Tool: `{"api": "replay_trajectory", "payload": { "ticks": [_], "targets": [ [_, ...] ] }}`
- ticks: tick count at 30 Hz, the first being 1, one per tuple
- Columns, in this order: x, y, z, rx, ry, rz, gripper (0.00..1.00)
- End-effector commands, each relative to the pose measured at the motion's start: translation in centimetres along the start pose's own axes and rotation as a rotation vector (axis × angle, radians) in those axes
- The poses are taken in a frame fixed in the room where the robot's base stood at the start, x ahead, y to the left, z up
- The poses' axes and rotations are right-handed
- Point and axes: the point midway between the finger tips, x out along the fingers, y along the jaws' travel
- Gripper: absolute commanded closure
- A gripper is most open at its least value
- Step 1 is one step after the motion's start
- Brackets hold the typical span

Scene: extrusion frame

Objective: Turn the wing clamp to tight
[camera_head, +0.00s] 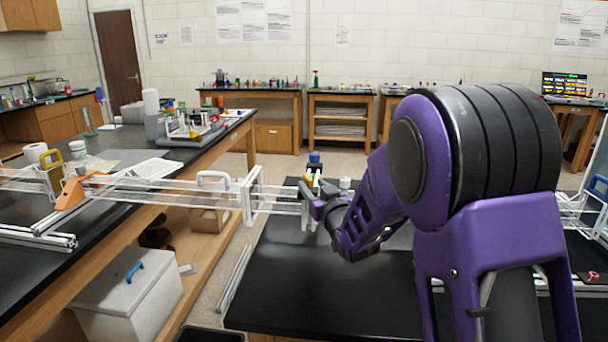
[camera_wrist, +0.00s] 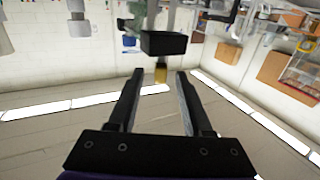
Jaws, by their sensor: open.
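What looks like the wing clamp is a black block (camera_wrist: 163,43) with a small yellow piece (camera_wrist: 161,74) on it, at the centre top of the wrist view. That view appears upside down. The yellow piece lies in line with the gap between my fingertips; I cannot tell whether it is between them or just beyond. My gripper (camera_wrist: 160,74) is open, and neither finger visibly touches the piece. In the head view my gripper (camera_head: 318,199) is at the right end of the extrusion frame (camera_head: 160,190), with a small yellow piece (camera_head: 316,182) showing above it. My arm hides part of this area.
A black-topped table (camera_head: 310,285) lies below my gripper, mostly clear in front. The frame reaches across the gap from the left bench (camera_head: 105,228). A white box (camera_head: 130,292) stands on the floor at the lower left. Another white frame (camera_head: 580,210) stands at the right.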

Motion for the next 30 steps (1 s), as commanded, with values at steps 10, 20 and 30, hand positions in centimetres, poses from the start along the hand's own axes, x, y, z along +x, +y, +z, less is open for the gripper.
{"api": "replay_trajectory", "payload": {
  "ticks": [10, 20, 30],
  "targets": [
    [5.8, -0.1, -0.1, 0.0, 0.001, -0.001, 0.5],
    [7.0, -0.1, 0.0, 0.0, 0.001, 0.0, 0.5],
    [6.9, -0.1, 0.0, 0.0, 0.0, 0.0, 0.84]
  ]
}}
